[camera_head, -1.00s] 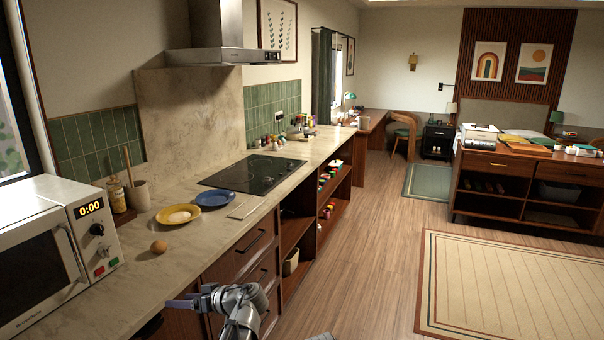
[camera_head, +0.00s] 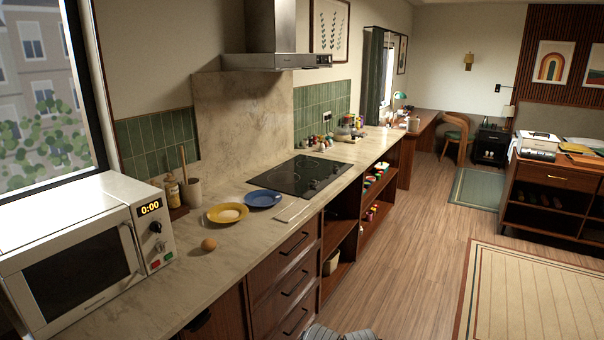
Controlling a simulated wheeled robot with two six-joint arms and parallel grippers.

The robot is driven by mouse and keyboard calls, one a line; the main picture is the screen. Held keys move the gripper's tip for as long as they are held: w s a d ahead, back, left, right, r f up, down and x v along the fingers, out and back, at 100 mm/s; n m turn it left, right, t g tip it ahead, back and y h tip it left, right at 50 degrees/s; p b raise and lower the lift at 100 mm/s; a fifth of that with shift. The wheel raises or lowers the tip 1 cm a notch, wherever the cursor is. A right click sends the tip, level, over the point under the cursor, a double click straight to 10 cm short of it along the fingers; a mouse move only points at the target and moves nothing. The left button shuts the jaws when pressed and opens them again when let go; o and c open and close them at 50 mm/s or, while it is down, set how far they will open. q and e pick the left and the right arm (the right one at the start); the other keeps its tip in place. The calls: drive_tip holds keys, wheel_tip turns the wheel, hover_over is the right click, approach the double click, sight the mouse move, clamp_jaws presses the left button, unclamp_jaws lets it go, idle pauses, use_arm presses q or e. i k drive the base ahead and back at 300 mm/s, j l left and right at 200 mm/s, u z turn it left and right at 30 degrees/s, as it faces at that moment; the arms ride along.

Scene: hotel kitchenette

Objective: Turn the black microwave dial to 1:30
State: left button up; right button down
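The white microwave (camera_head: 82,250) stands on the counter at the left, door shut, its front turned toward the right. A red button (camera_head: 155,264) and a green button (camera_head: 168,257) are below the dial. Neither gripper shows in this view; only a grey ribbed part, probably mine, shows at the bottom edge. Nothing touches the dial.
A brown egg (camera_head: 208,244) lies on the counter right of the microwave. A yellow plate (camera_head: 228,213), a blue plate (camera_head: 263,198) and a utensil crock (camera_head: 193,190) stand behind it. Drawers with handles (camera_head: 295,243) line the counter front. The floor (camera_head: 400,275) to the right is clear.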

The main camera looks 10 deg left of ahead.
sight(155, 225)
drive_tip(key=u, duration=1.75)
drive_tip(key=l+z, duration=0.1)
